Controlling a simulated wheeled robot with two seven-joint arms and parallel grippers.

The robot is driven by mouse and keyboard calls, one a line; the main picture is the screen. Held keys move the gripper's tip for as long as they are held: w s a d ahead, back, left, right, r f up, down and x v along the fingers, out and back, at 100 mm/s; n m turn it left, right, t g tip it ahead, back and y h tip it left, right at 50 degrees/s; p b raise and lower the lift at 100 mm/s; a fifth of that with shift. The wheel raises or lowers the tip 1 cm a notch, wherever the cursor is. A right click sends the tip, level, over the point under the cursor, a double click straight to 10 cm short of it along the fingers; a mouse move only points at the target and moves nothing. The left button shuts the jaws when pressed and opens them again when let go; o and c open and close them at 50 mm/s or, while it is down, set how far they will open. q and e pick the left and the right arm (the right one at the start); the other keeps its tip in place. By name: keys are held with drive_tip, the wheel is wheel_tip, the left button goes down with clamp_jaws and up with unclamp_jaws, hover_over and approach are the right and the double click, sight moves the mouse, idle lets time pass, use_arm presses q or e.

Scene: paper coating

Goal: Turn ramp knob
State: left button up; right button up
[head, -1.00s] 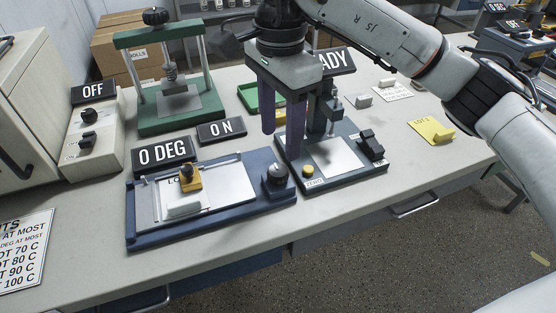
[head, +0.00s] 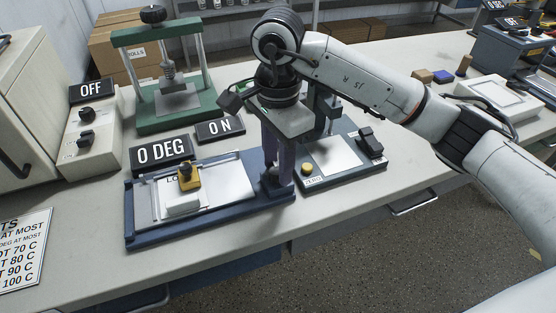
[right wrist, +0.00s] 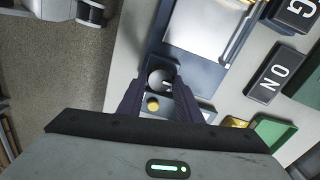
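The blue bench unit (head: 215,222) carries a pale plate with a small yellow block (head: 188,177) and a white bar on it. A dark round knob (right wrist: 159,78) at the unit's right end shows in the right wrist view; in the head view my gripper mostly hides it. My right gripper (head: 279,180) points down at this knob. Its two dark fingers are apart, one on each side of the knob in the right wrist view; I cannot tell whether they touch it. A sign reading 0 DEG (head: 161,153) stands behind the unit. My left gripper is not in view.
A scale-like unit (head: 333,160) with a yellow button (head: 307,169) stands close to the right of my gripper. A green press (head: 165,121) stands behind. A beige box (head: 87,142) with two knobs and an OFF sign (head: 91,91) is at the left. The ON sign (head: 220,128) stands near.

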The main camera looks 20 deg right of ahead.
drive_tip(key=c, duration=0.3)
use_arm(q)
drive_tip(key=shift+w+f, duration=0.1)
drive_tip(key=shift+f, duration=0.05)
use_arm(e)
drive_tip(key=shift+m+b, duration=0.5)
drive_tip(key=shift+m, duration=0.7)
drive_tip(key=shift+m+b, duration=0.4)
drive_tip(key=shift+m, duration=0.8)
drive_tip(key=shift+s+m+b, duration=0.1)
drive_tip(key=shift+m+b, duration=0.2)
drive_tip(key=shift+m, duration=0.9)
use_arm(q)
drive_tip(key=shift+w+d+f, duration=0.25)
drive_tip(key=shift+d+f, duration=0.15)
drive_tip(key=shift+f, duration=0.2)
use_arm(e)
drive_tip(key=shift+m, duration=1.1)
